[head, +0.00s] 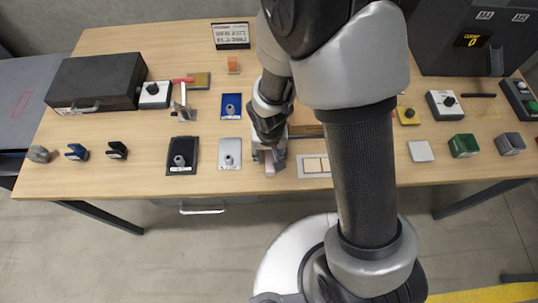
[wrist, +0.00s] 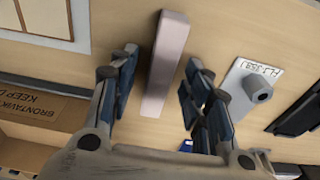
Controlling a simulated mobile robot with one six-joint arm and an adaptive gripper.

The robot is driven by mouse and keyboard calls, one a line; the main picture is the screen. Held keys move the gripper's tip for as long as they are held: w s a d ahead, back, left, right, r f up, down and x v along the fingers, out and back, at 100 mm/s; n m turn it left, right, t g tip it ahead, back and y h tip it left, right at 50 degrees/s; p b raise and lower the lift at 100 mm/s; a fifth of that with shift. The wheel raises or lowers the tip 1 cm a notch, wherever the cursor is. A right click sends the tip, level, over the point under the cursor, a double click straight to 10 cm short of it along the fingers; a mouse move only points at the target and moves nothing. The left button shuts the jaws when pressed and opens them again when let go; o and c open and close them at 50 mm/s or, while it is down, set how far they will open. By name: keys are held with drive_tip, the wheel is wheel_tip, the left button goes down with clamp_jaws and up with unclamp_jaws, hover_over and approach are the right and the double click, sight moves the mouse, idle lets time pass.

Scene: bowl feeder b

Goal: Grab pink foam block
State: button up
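The pink foam block (wrist: 166,60) is a long, pale pink bar lying on the wooden table. In the wrist view it runs between the two fingers of my gripper (wrist: 161,62), with a visible gap on each side. My gripper is open and does not appear to touch the block. In the head view my gripper (head: 269,156) is low near the table's front edge, and a small pale end of the pink foam block (head: 270,170) shows below it. The rest of the block is hidden by my gripper there.
A grey plate with a knob (wrist: 250,85) lies right of the block in the wrist view. A pale framed tray (head: 314,175) is just right of my gripper in the head view. A cardboard box (wrist: 45,105) is at the wrist view's left. Bare table separates these.

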drive_tip(key=c, duration=0.9)
drive_tip(key=shift+c, duration=0.2)
